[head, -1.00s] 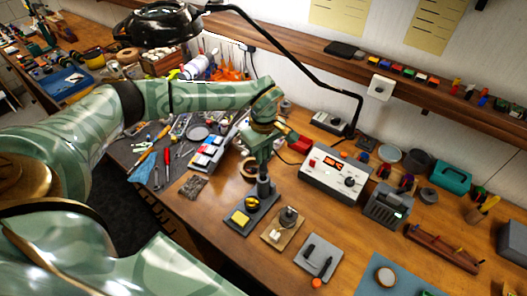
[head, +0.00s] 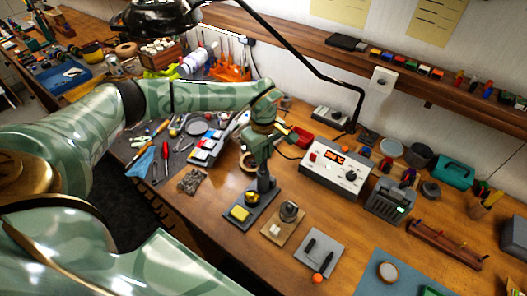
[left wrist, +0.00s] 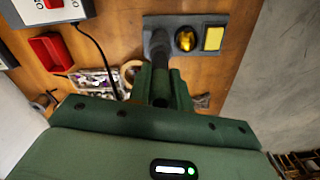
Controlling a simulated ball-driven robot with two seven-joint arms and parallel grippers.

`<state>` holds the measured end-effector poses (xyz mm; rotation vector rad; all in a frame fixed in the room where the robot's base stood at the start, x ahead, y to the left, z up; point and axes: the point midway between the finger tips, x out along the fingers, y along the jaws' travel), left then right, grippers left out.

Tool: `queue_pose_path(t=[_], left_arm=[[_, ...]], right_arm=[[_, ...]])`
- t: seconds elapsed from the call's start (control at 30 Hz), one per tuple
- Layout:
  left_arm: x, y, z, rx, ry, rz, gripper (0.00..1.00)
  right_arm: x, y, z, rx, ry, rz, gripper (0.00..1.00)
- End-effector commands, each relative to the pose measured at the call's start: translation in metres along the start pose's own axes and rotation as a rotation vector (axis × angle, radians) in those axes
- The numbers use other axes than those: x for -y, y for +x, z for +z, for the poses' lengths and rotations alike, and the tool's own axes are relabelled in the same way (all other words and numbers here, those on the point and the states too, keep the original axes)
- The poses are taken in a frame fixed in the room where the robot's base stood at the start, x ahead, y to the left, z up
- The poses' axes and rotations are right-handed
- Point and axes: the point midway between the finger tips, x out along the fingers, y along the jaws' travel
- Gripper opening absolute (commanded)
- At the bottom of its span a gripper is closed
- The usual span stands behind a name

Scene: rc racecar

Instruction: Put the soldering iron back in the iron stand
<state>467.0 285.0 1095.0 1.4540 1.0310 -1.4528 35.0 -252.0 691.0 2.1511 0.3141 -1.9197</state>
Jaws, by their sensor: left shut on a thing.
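The iron stand (head: 262,207) is a dark base with a yellow sponge, a brass-coloured tip cleaner and an upright holder. It stands on the wooden bench, and the left wrist view also shows it (left wrist: 158,22). My left gripper (head: 260,158) is above the holder end of the stand. In the left wrist view its fingers (left wrist: 160,85) are shut around the dark handle of the soldering iron (left wrist: 160,92). The iron's lower part is hidden by the fingers and the holder, so I cannot tell how deep it sits. My right gripper is not in view.
The white soldering station (head: 325,178) stands right of the stand; a dark cable (left wrist: 97,45) runs from it towards the gripper. A wooden block with a small metal piece (head: 284,222) and a grey pad (head: 322,250) stand close by. A red tray (head: 300,137) lies behind the gripper.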

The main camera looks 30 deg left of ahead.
Motion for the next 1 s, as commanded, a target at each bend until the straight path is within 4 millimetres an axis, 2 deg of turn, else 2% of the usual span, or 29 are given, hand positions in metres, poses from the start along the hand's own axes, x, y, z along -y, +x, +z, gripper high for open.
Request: queue_pose_path(t=[0.33, 0.37, 0.43, 0.47, 0.63, 0.67, 0.7, 0.73, 1.0], left_arm=[[-0.0001, 0.0017, 0.0001, 0.000, 0.000, 0.000, 0.00], [-0.0001, 0.0017, 0.0002, 0.000, 0.000, 0.000, 0.23], [-0.0001, 0.0017, 0.0001, 0.000, 0.000, 0.000, 0.43], [-0.0001, 0.0016, 0.0001, 0.000, 0.000, 0.000, 0.46], [-0.0001, 0.0016, 0.0002, 0.000, 0.000, 0.000, 0.46], [0.0000, 0.0018, 0.0002, 0.000, 0.000, 0.000, 0.49], [0.0000, 0.0018, 0.0001, 0.000, 0.000, 0.000, 0.60], [0.0000, 0.0018, 0.0002, 0.000, 0.000, 0.000, 0.64], [0.0000, 0.0014, 0.0001, 0.000, 0.000, 0.000, 0.64]], right_arm=[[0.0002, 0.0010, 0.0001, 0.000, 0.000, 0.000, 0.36], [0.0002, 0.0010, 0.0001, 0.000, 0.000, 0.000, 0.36], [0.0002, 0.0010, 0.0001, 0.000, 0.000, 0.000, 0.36], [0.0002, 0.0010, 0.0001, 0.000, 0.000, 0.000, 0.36], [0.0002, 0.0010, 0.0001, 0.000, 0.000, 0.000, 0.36], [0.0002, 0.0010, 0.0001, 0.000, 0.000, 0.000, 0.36], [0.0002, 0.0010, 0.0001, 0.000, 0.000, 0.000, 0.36], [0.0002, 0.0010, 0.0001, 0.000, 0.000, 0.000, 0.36], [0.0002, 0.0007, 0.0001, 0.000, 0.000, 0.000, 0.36]])
